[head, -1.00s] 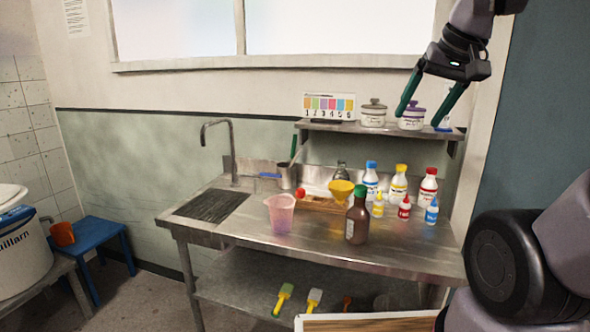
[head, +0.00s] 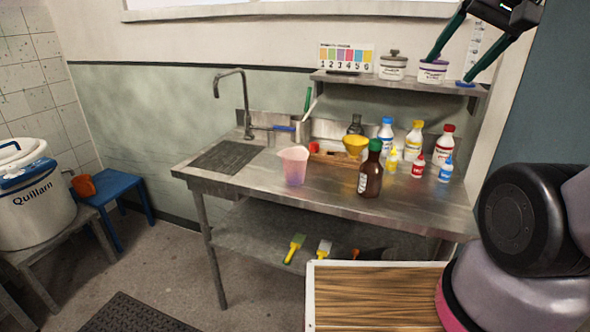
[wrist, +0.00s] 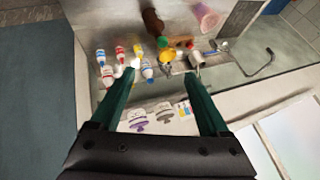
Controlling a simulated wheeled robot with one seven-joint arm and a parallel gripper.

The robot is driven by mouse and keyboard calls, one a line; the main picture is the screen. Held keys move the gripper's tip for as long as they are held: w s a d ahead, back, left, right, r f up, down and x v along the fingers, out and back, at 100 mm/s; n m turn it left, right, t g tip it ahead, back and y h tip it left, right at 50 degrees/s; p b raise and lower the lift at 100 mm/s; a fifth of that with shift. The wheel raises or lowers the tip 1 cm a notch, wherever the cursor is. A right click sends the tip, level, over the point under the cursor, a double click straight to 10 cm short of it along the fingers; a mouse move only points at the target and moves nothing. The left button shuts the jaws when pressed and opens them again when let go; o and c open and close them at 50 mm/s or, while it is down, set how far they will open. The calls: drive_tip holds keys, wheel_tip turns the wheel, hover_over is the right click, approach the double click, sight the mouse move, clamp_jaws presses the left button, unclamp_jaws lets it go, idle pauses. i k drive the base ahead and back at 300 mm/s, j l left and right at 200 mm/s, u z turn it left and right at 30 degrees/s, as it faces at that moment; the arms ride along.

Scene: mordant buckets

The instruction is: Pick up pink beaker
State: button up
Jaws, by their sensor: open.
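The pink beaker (head: 293,166) stands upright on the steel bench (head: 240,178), just right of the sink's drain area. My gripper (head: 449,72) is at the upper right in the head view, in front of the upper shelf, well away from the beaker. In the wrist view my gripper (wrist: 165,85) has its two green fingers spread wide with nothing held between them.
A brown bottle with a green cap (head: 370,170) stands right of the beaker. A yellow funnel (head: 356,143) and several small bottles stand behind. The shelf (head: 400,84) holds white jars. A tap (head: 244,100) rises at left. A wood-topped surface (head: 375,297) is in front.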

sight(295, 168)
drive_tip(key=k+j, duration=0.15)
drive_tip(key=j, duration=0.25)
drive_tip(key=k+j, duration=0.1)
drive_tip(key=j, duration=0.3)
drive_tip(key=k+j, duration=0.15)
drive_tip(key=j, duration=0.2)
